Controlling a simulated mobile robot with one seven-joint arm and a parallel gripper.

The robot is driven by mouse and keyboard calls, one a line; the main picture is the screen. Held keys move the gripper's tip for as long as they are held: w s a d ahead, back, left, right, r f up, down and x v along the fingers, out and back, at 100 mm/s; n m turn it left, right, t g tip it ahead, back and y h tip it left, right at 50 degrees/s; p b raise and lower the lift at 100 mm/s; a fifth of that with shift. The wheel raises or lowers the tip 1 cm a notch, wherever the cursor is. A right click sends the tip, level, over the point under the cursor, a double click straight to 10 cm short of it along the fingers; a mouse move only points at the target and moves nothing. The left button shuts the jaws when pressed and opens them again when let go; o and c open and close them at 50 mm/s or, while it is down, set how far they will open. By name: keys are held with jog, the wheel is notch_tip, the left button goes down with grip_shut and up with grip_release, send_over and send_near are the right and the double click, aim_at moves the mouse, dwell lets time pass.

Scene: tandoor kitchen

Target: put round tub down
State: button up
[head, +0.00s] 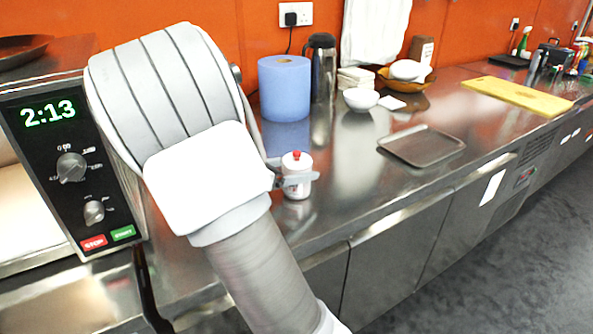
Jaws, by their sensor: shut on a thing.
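The round tub (297,163) is a small white container with a red knob on top. It is upright at the front part of the steel counter, just right of my arm. My gripper (297,179) is shut on the tub, with one finger showing across its front. My arm hides part of the gripper and the counter to the left. The tub's base is at or just above the counter; I cannot tell whether it touches.
A blue paper roll (285,88) and a steel flask (322,68) stand behind the tub. A dark tray (421,146) lies to the right, with a white bowl (361,99) behind. An oven (70,165) stands left. Bare counter (345,190) lies right of the tub.

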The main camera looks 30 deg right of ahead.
jog(key=shift+f, duration=0.1)
jog(key=o, duration=1.4)
jog(key=shift+r, duration=0.2)
jog(key=p+v, duration=0.3)
jog(key=v, duration=0.9)
jog(key=s+a+m+g+y, duration=0.1)
jog(key=s+m+g+y, duration=0.1)
jog(key=s+m+y, duration=0.85)
jog(key=s+a+r+m+t+y, duration=0.1)
jog(key=s+a+r+m+t, duration=0.1)
jog(key=s+a+m, duration=0.1)
jog(key=s+a+r+m+t+y, duration=0.1)
jog(key=s+a+r+m+t, duration=0.1)
jog(key=s+a+m, duration=0.1)
jog(key=s+a+r+m+t+y, duration=0.1)
jog(key=s+a+m+y, duration=0.1)
jog(key=s+a+m, duration=0.1)
jog(key=shift+s+a+r+t, duration=0.2)
jog(key=shift+a+r+t, duration=0.2)
